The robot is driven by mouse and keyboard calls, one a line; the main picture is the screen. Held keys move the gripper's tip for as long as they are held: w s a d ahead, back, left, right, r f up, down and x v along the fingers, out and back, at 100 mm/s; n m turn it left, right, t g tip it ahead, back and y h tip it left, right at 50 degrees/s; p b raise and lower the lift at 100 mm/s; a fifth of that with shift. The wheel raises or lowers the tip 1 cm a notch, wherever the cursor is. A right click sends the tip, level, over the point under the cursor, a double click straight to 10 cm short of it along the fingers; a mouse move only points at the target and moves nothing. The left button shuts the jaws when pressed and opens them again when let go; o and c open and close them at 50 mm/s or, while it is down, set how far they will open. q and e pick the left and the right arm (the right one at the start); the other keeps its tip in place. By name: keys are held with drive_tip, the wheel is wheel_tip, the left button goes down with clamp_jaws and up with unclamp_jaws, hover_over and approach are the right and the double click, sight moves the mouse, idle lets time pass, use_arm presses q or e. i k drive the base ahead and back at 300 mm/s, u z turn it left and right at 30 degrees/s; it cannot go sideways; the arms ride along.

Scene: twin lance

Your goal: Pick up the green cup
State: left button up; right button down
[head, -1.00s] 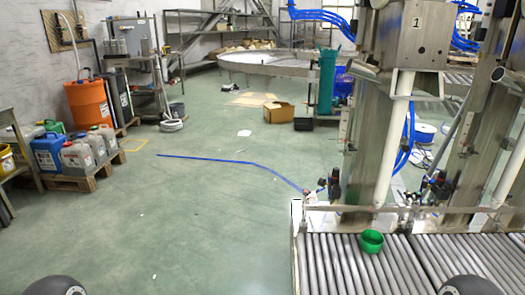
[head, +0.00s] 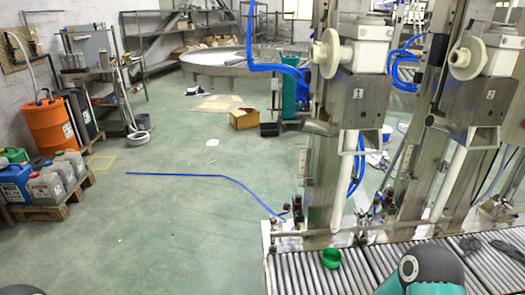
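The green cup (head: 331,258) stands on the grey roller conveyor (head: 303,275), close to the conveyor's back edge and right of the picture's middle. It looks upright with its open top showing. A dark and teal link of my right arm shows at the lower right, in front of the conveyor and to the right of the cup. A dark part of my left arm shows at the bottom left corner. Neither gripper's fingers can be made out clearly, and nothing is seen touching the cup.
Metal filling machines (head: 345,130) with white pipes rise behind the conveyor. A blue hose (head: 190,174) lies on the green floor (head: 150,230). An orange drum (head: 50,125) and several canisters (head: 45,187) stand at the left. A cardboard box (head: 244,118) sits farther back.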

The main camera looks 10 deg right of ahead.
sight(331, 258)
drive_tip(key=z, duration=1.45)
drive_tip(key=i, duration=0.1)
drive_tip(key=u, duration=2.85)
drive_tip(key=k, duration=1.2)
drive_tip(key=z, duration=0.95)
drive_tip(key=i, duration=1.5)
drive_tip(key=u, duration=0.05)
